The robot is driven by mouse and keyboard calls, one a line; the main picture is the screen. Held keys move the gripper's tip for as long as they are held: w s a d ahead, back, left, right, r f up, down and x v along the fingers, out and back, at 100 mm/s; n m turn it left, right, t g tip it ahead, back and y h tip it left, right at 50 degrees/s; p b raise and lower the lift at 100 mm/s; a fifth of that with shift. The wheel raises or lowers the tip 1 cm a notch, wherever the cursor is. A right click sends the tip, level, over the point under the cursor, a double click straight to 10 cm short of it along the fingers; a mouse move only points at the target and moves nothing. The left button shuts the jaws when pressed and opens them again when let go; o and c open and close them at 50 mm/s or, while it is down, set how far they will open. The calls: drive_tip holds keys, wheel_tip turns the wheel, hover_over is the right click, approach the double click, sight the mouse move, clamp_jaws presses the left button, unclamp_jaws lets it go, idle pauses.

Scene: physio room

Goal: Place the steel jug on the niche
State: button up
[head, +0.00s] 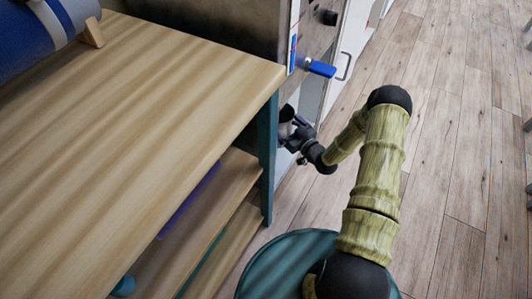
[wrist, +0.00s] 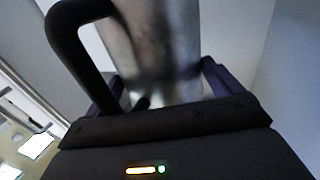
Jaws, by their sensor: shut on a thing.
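The steel jug (wrist: 160,45) fills the upper middle of the wrist view, a shiny grey metal body with a black handle on its left. My gripper (wrist: 160,95) is shut on the jug, with a dark purple finger on each side of its body. In the head view my gripper (head: 299,128) is at the front of the unit behind the table, and a small part of the jug (head: 286,114) shows there. Pale walls surround the jug in the wrist view, so it seems to be inside the niche (wrist: 240,30). The jug's base and what is under it are hidden.
A wooden table (head: 150,90) with lower shelves stands at the left, its corner close to my gripper. A blue lever (head: 319,68) sticks out above my gripper. A blue roll (head: 35,35) lies on the table.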

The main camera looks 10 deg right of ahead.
sight(285, 136)
wheel_tip(285, 136, down, 6)
drive_tip(key=b, duration=0.3)
drive_tip(key=shift+f+b, duration=0.15)
drive_tip(key=shift+b, duration=0.15)
wheel_tip(285, 136, down, 4)
drive_tip(key=shift+r+b, duration=0.15)
drive_tip(key=shift+b, duration=1.1)
